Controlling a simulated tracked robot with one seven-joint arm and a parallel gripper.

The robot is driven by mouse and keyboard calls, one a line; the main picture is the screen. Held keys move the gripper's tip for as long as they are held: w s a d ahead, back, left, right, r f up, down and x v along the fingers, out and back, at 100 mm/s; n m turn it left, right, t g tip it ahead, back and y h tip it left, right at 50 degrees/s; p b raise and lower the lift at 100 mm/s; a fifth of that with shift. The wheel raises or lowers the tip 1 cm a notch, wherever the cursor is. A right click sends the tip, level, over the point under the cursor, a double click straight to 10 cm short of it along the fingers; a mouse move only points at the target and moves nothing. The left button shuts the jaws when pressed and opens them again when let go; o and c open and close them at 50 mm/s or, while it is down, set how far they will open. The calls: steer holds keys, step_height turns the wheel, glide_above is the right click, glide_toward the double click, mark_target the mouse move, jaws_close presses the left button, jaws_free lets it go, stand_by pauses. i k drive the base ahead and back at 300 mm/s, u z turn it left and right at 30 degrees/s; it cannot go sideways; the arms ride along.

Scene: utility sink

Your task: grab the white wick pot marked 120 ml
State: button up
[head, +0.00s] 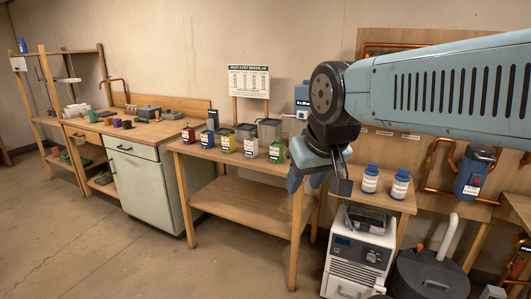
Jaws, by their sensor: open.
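A row of small coloured pots stands on the wooden table in the middle. The white pot (251,148) is in this row, between a yellow pot (229,144) and a green pot (276,152). The marks on the pots are too small to read, so I cannot confirm 120 ml. My gripper (318,178) is open and points down, to the right of the green pot and apart from the white pot. Nothing shows between its fingers.
A red pot (188,134) and a blue pot (207,139) stand at the row's left. Grey containers (270,130) and a chart (249,80) stand behind. Two white-and-blue bottles (370,178) stand right of my gripper. The table's lower shelf (245,208) is bare.

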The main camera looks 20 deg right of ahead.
mark_target(251, 144)
steer(key=u, duration=0.05)
steer(key=i, duration=1.6)
steer(key=z, duration=0.35)
